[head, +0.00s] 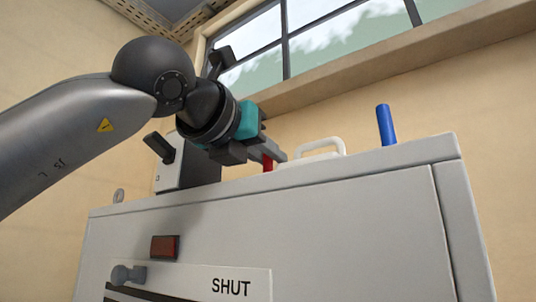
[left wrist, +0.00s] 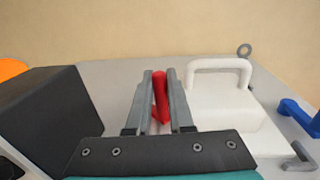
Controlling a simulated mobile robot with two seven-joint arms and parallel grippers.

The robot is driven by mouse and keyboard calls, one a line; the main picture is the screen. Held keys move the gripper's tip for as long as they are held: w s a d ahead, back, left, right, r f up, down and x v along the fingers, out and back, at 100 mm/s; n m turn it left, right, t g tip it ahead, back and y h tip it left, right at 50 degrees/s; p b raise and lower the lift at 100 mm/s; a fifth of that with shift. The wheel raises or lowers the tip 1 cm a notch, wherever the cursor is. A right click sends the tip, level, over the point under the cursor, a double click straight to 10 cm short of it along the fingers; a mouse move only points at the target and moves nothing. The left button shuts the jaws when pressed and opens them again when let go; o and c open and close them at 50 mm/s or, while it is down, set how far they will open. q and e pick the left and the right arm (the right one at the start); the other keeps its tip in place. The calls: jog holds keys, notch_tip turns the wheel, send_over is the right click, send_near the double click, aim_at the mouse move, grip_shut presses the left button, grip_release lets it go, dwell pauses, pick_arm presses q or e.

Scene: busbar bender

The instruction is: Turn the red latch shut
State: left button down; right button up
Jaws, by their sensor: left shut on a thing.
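The red latch (left wrist: 160,92) stands on top of the grey machine cabinet (head: 330,225). In the left wrist view it sits between the two grey fingers of my left gripper (left wrist: 158,95), which is shut on it. In the head view my left gripper (head: 272,155) reaches over the top of the cabinet from the left, and only a lower bit of the red latch (head: 267,163) shows beneath its fingers. The rest of the latch is hidden there. My right gripper is in neither view.
A white handle (head: 322,146) stands just right of the latch, and a blue post (head: 386,125) farther right. A dark box (left wrist: 50,120) is close on the left in the left wrist view. The cabinet front has a red button (head: 165,247) and a panel marked SHUT (head: 230,288).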

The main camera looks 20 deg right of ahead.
pick_arm(q)
jog(key=shift+s+d+f+n+t+y+b, duration=0.1)
jog(key=shift+d+n+t+y+b, duration=0.2)
jog(key=shift+n+t+y+b, duration=0.55)
jog(key=shift+d+n+y+b, duration=0.25)
jog(key=shift+y+b, duration=0.3)
jog(key=shift+d+n+t+y, duration=0.15)
jog(key=shift+n+t+y, duration=0.4)
jog(key=shift+y, duration=0.15)
jog(key=shift+w+d+n+t+y, duration=0.15)
jog(key=shift+n+t+y, duration=0.15)
jog(key=shift+y, duration=0.2)
jog(key=shift+w+d+n+t+y, duration=0.1)
jog(key=shift+n+t+y, duration=0.1)
jog(key=shift+n+y, duration=0.25)
jog(key=shift+a, duration=0.1)
jog(key=c, duration=1.1)
grip_release()
